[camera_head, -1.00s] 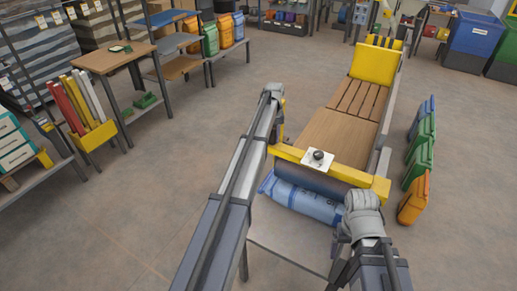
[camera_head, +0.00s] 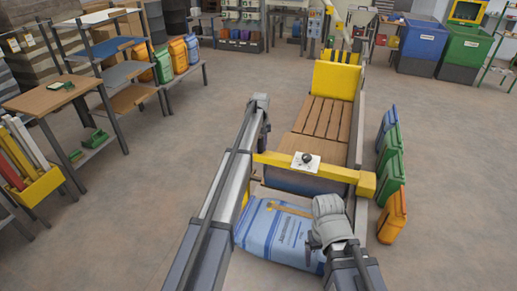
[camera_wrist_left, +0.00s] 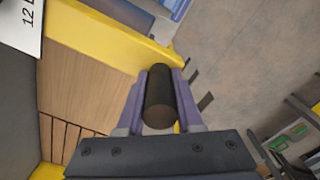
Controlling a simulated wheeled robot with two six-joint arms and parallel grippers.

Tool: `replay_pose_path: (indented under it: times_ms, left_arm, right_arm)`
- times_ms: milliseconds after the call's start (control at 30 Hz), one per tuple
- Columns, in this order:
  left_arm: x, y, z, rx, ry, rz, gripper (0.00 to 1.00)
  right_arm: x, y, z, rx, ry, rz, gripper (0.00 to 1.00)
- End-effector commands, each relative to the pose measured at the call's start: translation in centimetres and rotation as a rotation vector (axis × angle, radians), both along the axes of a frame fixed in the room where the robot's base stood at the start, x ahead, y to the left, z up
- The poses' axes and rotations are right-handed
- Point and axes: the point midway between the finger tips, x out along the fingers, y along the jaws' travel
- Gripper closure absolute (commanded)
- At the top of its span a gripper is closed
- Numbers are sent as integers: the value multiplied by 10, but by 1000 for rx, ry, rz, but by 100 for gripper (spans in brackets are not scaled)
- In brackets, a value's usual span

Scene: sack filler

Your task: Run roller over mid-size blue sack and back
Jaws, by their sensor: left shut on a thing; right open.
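The blue and white sack (camera_head: 280,236) lies in front of the machine's yellow crossbar (camera_head: 335,172). A short tan strip (camera_head: 290,208) lies across its upper face; I cannot tell what it is. A corner of blue shows in the left wrist view. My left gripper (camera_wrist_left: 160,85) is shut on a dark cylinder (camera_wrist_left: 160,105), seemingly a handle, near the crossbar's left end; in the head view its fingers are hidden. My right gripper (camera_head: 313,241) is open over the sack's right side, its fingers partly hidden by its wrist. No separate roller is clear to see.
A white plate with a black knob (camera_head: 304,159) sits on the crossbar. Behind it are wooden slats (camera_head: 322,118) and a yellow pad (camera_head: 335,80). Green, blue and orange sacks (camera_head: 391,171) stand to the right. Shelves stand left, with open floor between.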

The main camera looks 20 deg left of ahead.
Motion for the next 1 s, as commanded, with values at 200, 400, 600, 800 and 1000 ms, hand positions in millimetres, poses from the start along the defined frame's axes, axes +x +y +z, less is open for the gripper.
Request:
replay_pose_path:
  times_ms: [200, 400, 600, 800, 1000]
  left_arm:
    - [2, 0, 0, 1, -2, 0, 100]
    - [2, 0, 0, 1, -2, 0, 100]
    - [2, 0, 0, 1, -2, -1, 48]
    - [2, 0, 0, 0, -1, 0, 36]
    - [2, 0, 1, 0, 0, 0, 36]
  right_arm:
    - [0, 0, 0, 0, 0, 0, 16]
    - [0, 0, 0, 0, 0, 0, 16]
    - [0, 0, 0, 0, 0, 0, 16]
    - [0, 0, 0, 0, 0, 0, 16]
    - [0, 0, 1, 0, 0, 0, 16]
